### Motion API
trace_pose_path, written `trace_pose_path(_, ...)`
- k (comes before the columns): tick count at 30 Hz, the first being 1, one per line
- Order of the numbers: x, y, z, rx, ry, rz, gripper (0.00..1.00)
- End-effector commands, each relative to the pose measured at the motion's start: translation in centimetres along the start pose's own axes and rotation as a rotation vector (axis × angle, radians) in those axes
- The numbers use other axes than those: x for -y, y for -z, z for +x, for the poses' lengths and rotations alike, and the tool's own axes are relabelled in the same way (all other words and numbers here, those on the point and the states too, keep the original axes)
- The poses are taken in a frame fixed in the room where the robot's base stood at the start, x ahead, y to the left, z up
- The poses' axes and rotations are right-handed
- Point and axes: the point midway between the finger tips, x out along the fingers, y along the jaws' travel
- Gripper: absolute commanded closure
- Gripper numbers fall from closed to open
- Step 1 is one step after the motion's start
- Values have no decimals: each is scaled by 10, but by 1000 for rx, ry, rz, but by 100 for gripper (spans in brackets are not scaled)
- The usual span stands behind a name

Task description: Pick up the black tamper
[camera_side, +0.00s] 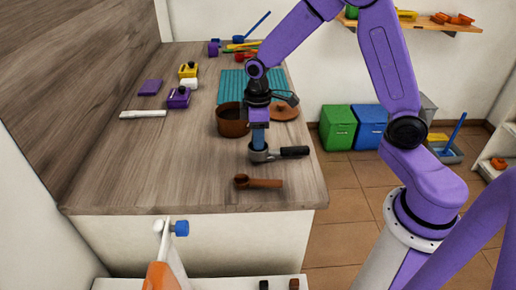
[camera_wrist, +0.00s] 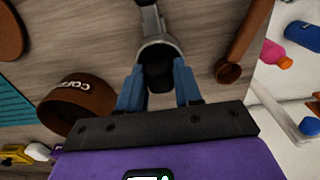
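A metal portafilter (camera_side: 261,154) with a black handle (camera_side: 294,151) lies near the right edge of the counter. In the wrist view, a dark rounded piece that looks like the black tamper (camera_wrist: 158,76) shows at the round metal basket of the portafilter (camera_wrist: 152,24). My gripper (camera_wrist: 158,85) has its two blue fingers apart, one on each side of this dark piece. I see no clear grip on it. In the side view, my gripper (camera_side: 259,146) points straight down over the basket, and its fingers hide the tamper.
A brown pot (camera_side: 232,128) stands just behind and left of my gripper. A wooden scoop (camera_side: 258,183) lies in front. A teal mat (camera_side: 232,88) and a brown lid (camera_side: 284,112) lie farther back. The counter's left front is clear.

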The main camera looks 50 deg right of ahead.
Motion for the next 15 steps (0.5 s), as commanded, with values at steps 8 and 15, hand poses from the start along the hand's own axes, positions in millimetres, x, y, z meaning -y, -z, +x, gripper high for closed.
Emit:
trace_pose_path(8,0,0,-1,-2,-1,0,100)
trace_pose_path(15,-1,1,-7,-4,-2,0,100)
